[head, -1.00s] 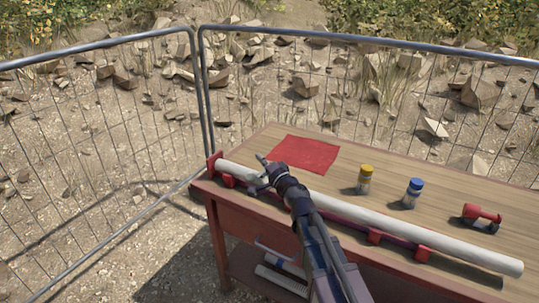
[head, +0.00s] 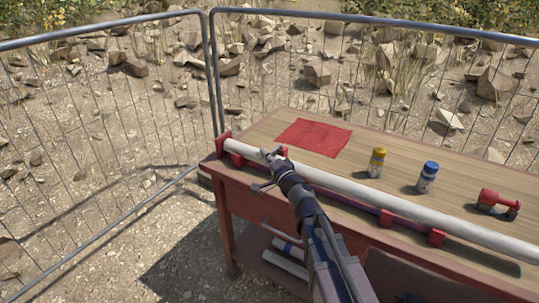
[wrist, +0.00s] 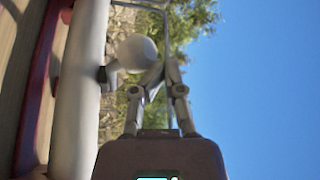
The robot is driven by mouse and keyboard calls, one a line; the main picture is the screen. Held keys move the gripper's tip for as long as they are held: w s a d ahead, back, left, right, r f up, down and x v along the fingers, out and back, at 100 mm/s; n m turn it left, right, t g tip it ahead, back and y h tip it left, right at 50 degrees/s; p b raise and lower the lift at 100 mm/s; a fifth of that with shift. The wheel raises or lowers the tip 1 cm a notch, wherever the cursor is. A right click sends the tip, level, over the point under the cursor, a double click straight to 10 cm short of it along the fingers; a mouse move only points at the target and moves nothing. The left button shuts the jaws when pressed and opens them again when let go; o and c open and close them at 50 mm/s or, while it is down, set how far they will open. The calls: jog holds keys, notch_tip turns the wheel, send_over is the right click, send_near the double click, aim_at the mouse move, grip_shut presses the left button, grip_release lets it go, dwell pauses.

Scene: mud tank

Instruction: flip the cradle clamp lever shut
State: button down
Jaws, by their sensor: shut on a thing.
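A long white pipe (head: 375,193) lies along the front edge of the table in red cradle brackets (head: 437,238). In the wrist view the pipe (wrist: 82,95) runs up the left side. A pale rounded knob (wrist: 137,50) sticks out beside it, near a small dark block; I take it for the clamp lever's end. My gripper (wrist: 158,74) has its fingertips close together at this knob, closed on it as far as I can see. In the head view my gripper (head: 272,156) is at the pipe's left part. The clamp itself is mostly hidden by my wrist.
The wooden table (head: 268,128) bears a red cloth (head: 314,137), a yellow-capped jar (head: 376,165), a blue-capped jar (head: 427,179) and a red tool (head: 495,199). Pale tubes (head: 284,262) lie on the lower shelf. A wire fence (head: 105,115) stands behind and to the left.

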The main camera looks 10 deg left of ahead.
jog(key=shift+s+a+f, duration=0.1)
jog(key=shift+a, duration=0.15)
notch_tip(320, 180, up, 4)
jog(key=d+r+p, duration=0.1)
jog(key=p, duration=0.4)
jog(key=s+d+f+b, duration=0.2)
jog(key=d+f+b, duration=0.3)
jog(key=d, duration=0.3)
jog(key=shift+s+d+f, duration=0.15)
jog(key=shift+s+d, duration=0.1)
jog(key=shift+s, duration=0.15)
dwell(0.3)
